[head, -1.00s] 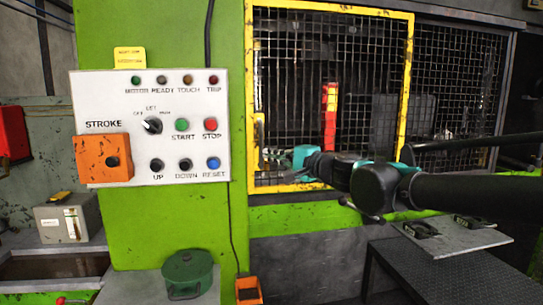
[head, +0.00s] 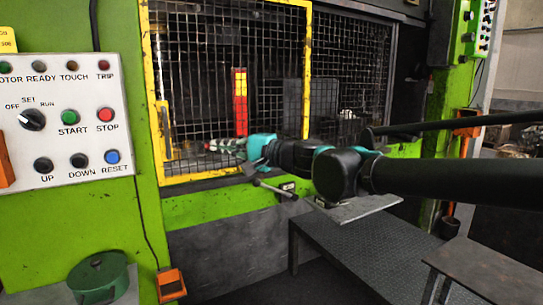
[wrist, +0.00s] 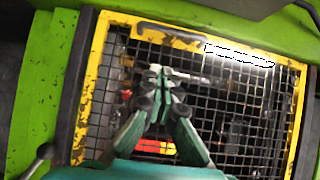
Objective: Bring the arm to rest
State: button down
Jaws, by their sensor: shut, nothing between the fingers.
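My arm comes in from the right in the head view, reaching left across the front of the press. My gripper (head: 212,146) is at its end, in front of the yellow-framed mesh guard (head: 309,72). In the wrist view my gripper (wrist: 160,76) has its fingers together with nothing between them, and the mesh guard (wrist: 92,92) lies behind them. I cannot tell how far the fingertips are from the mesh.
The white control panel (head: 88,128) with buttons and a selector knob is at the left. A green round-lidded object (head: 98,277) and an orange box (head: 170,285) are low at the left. A dark table (head: 345,255) stands below my arm; another table (head: 490,272) is at the right.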

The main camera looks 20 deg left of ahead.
jog(key=w+d+f+n+t+h, duration=0.15)
jog(key=w+d+f+h, duration=0.25)
jog(key=d+f, duration=0.9)
jog(key=w+d+f+n+t+h, duration=0.15)
jog(key=w+d+f+h, duration=0.25)
jog(key=d+f, duration=0.9)
jog(key=s+d+f+h, duration=0.3)
jog(key=d+f, duration=0.3)
jog(key=d, duration=0.4)
jog(key=s+d+f+m+h, duration=0.1)
jog(key=s+d+f+h, duration=0.2)
jog(key=d+f, duration=0.3)
jog(key=s+d+f+g+h, duration=0.1)
jog(key=s+d+f+h, duration=0.2)
jog(key=d+f, duration=0.4)
jog(key=d, duration=0.8)
jog(key=shift+s+m+h, duration=0.15)
jog(key=shift+m+h, duration=0.15)
jog(key=shift+h, duration=0.1)
